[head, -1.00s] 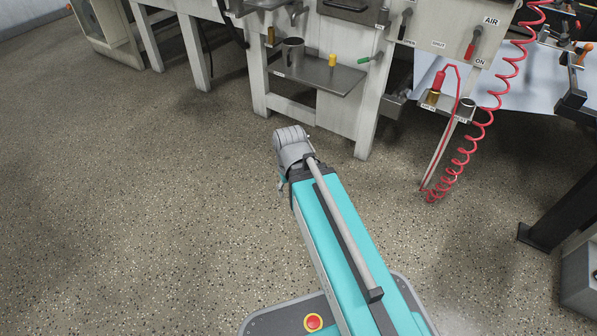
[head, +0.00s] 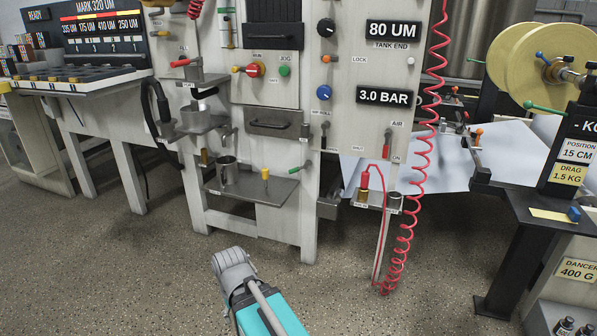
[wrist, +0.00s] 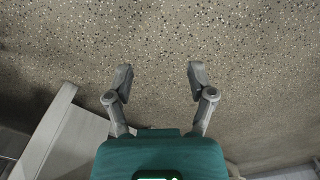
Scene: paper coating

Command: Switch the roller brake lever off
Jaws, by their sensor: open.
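No lever in view carries a readable roller brake label, so I cannot tell for sure which one it is. A green-handled lever (head: 544,107) sticks out to the left below the large yellowish roll (head: 530,62) at the right in the head view. A red-handled lever (head: 387,141) hangs on the machine panel between the words AIR and ON. My gripper (wrist: 160,77) is open and empty in the wrist view, its two fingers apart over speckled floor. It touches nothing there.
The white coating machine (head: 345,110) fills the middle. A coiled red hose (head: 411,200) hangs to the floor in front of the panel. A dark stand (head: 517,240) is at the right. A metal shelf (head: 250,190) juts out low. The near floor is mostly clear.

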